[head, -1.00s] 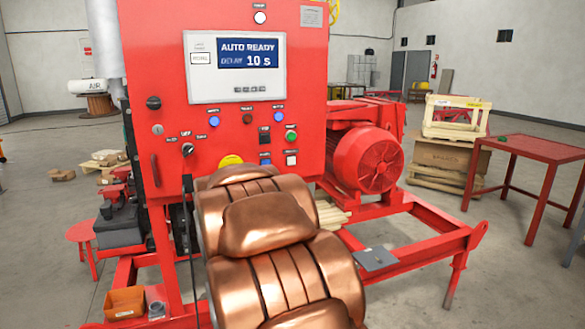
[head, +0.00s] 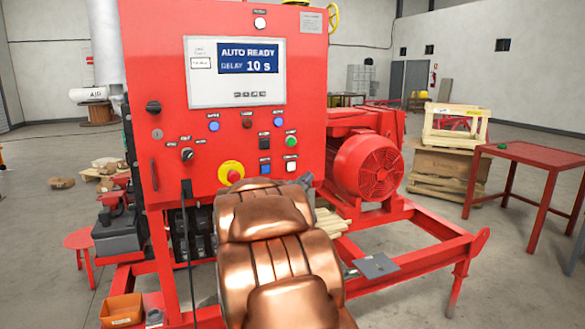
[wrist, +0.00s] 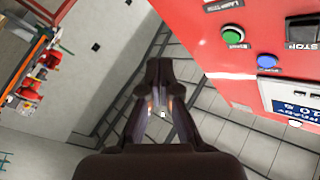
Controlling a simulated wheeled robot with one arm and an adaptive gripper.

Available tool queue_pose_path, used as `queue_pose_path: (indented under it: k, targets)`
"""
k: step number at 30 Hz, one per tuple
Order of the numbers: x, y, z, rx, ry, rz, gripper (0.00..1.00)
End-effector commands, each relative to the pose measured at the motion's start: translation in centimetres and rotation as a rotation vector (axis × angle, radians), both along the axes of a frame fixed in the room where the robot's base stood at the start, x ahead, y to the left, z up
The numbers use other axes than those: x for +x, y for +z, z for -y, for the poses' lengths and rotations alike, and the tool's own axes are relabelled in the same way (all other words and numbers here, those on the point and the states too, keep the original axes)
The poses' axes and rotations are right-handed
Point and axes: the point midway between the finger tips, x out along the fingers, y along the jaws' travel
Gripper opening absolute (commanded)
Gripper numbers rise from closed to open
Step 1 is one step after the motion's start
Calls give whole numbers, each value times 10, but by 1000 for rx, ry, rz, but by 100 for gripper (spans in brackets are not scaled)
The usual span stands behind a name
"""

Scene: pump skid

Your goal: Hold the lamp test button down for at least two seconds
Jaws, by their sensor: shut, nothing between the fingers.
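The red control panel (head: 230,140) carries several buttons with labels too small to read surely in the head view. My gripper (wrist: 159,68) is shut and empty, left of the panel face there and apart from the green button. My copper arm mostly hides it in the head view.
A yellow and red emergency stop (head: 231,172) sits just above my arm. A blue lamp (wrist: 267,61) and a black stop switch (wrist: 302,30) are near the green button. A red motor (head: 368,165) stands right of the panel.

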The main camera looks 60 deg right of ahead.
Motion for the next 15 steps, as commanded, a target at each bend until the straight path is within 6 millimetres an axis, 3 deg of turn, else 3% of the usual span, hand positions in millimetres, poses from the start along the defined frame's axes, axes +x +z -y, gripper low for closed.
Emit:
queue_pose_path:
  k: [15]
  targets:
    - [39,2,26,-1,0,-3,0]
